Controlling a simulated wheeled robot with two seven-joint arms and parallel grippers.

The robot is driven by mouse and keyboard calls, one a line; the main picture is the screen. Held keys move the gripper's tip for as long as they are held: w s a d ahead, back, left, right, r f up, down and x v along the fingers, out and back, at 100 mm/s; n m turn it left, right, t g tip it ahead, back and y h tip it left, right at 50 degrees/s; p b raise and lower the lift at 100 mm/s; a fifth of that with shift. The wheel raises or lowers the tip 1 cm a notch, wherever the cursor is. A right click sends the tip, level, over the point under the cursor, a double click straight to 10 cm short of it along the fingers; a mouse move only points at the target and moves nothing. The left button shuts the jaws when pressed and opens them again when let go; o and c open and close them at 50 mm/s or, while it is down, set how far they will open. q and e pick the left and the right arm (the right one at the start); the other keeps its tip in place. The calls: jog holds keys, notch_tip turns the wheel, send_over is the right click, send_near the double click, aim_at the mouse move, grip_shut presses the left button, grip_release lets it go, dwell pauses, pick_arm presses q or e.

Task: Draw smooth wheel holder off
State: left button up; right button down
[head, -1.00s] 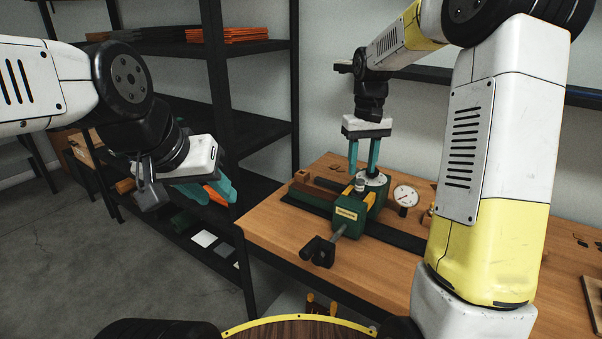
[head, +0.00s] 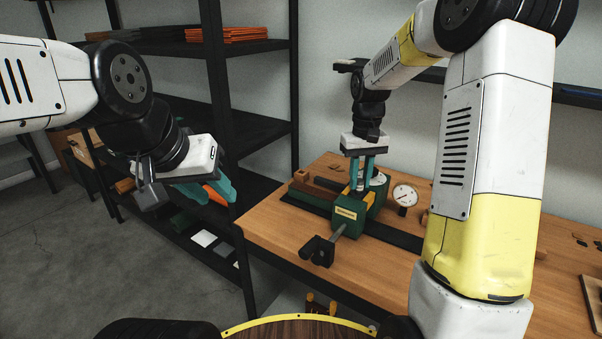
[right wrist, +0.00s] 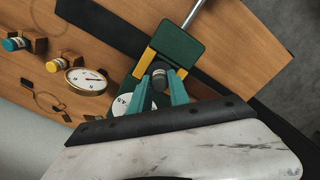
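The stamping press (head: 347,218) is a green block with a yellow strip and a screw handle, standing on the wooden bench. A small grey, plain-looking wheel holder (right wrist: 159,80) sits upright at its top. My right gripper (head: 361,183) points down over the press, its teal fingers on either side of this holder. In the right wrist view the fingers (right wrist: 162,82) flank the grey holder closely; whether they press on it I cannot tell. My left gripper (head: 212,190) hangs at the left, away from the bench, its fingers apart, with something orange showing between them.
A dial gauge (head: 404,195) stands just right of the press. In the right wrist view, a teal-capped holder (right wrist: 16,44) and a yellow-capped holder (right wrist: 58,65) rest on wooden blocks. A black shelf rack (head: 250,130) stands left of the bench.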

jog(key=shift+r, duration=0.4)
jog(key=shift+r, duration=3.05)
jog(key=shift+w, duration=0.1)
